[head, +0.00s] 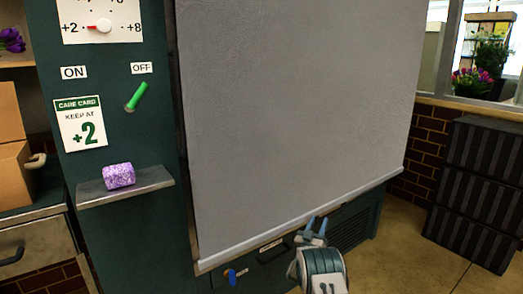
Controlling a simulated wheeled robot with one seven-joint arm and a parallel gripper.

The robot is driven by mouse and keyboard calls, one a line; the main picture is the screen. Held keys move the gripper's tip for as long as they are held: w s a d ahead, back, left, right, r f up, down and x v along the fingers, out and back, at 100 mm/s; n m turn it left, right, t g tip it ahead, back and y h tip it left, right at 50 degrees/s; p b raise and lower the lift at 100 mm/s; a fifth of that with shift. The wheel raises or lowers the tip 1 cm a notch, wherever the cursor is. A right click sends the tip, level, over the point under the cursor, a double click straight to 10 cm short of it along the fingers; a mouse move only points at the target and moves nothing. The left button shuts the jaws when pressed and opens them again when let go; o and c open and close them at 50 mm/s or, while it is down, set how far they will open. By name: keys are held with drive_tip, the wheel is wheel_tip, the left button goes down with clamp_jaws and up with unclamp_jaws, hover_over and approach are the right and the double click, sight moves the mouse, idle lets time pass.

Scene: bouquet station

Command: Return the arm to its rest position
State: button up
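My gripper (317,222) is low in the head view, just right of the middle, in front of the lower edge of a large grey panel. Its two blue-grey fingertips show with a small gap between them, and I see nothing held there. The grey wrist behind it shows at the bottom edge of the view. The rest of my arm is out of view.
The grey panel (290,110) covers the dark green cabinet's front. A green lever (136,97) tilts toward the OFF label. A purple speckled block (118,176) lies on a small metal shelf (150,180). Dark crates (480,190) stand right; floor between is clear.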

drive_tip(key=s+a+r+n+g+y+p, duration=0.1)
drive_tip(key=a+r+y+p, duration=0.2)
drive_tip(key=r, duration=0.6)
drive_tip(key=s+r+n+g+y+p, duration=0.1)
drive_tip(key=s+r+g+y+p, duration=0.2)
drive_tip(key=r, duration=0.6)
drive_tip(key=a+r+y+p, duration=0.25)
drive_tip(key=r+p, duration=0.25)
drive_tip(key=r, duration=0.4)
drive_tip(key=s+a+r+g+y+p, duration=0.1)
drive_tip(key=s+r+g+p, duration=0.15)
drive_tip(key=s+r, duration=0.45)
drive_tip(key=s+a+r+n+g+y+p, duration=0.1)
drive_tip(key=s+r+g+p, duration=0.2)
drive_tip(key=s, duration=0.7)
drive_tip(key=s+r+g+y+p, duration=0.2)
drive_tip(key=s+r+p, duration=0.3)
drive_tip(key=s, duration=0.4)
drive_tip(key=s+r+g+p, duration=0.1)
drive_tip(key=s+g+p, duration=0.1)
drive_tip(key=s, duration=1)
drive_tip(key=s+r+g+h+p, duration=0.1)
drive_tip(key=s+g+p, duration=0.2)
drive_tip(key=s, duration=0.9)
drive_tip(key=shift+s+d+r+p, duration=0.25)
drive_tip(key=shift+d+p, duration=0.1)
drive_tip(key=shift+p, duration=0.35)
drive_tip(key=shift+a+g, duration=0.1)
drive_tip(key=shift+g, duration=0.15)
